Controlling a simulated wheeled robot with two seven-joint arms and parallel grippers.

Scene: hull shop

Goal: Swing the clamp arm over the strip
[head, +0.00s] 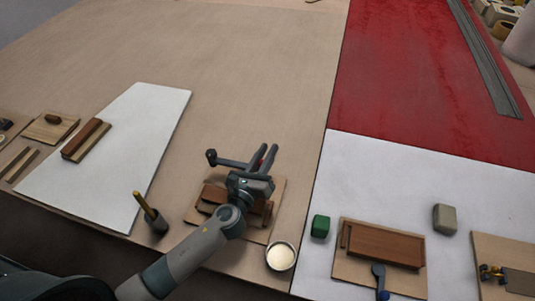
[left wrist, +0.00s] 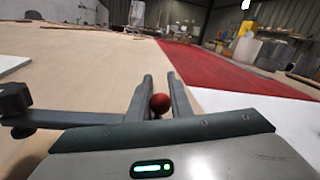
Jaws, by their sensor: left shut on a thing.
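My left gripper (head: 268,154) is above a wooden board (head: 257,232) at the front middle of the bench. It is shut on a red ball knob, which shows between its fingers in the left wrist view (left wrist: 160,103). The dark clamp arm (head: 234,162) reaches left from beside the gripper to a black end knob (head: 211,155), which lies past the board's back-left edge. That black knob also shows in the left wrist view (left wrist: 14,98). A brown strip (head: 213,194) lies on the board, partly hidden under my gripper and wrist. The clamp's pivot is hidden. My right gripper is not in view.
A cream-filled cup (head: 281,257) stands right of the board, a dark brush pot (head: 155,222) left of it. A green block (head: 320,226) and another board (head: 350,279) with a blue-knobbed clamp (head: 379,276) are farther right. The bench behind is clear.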

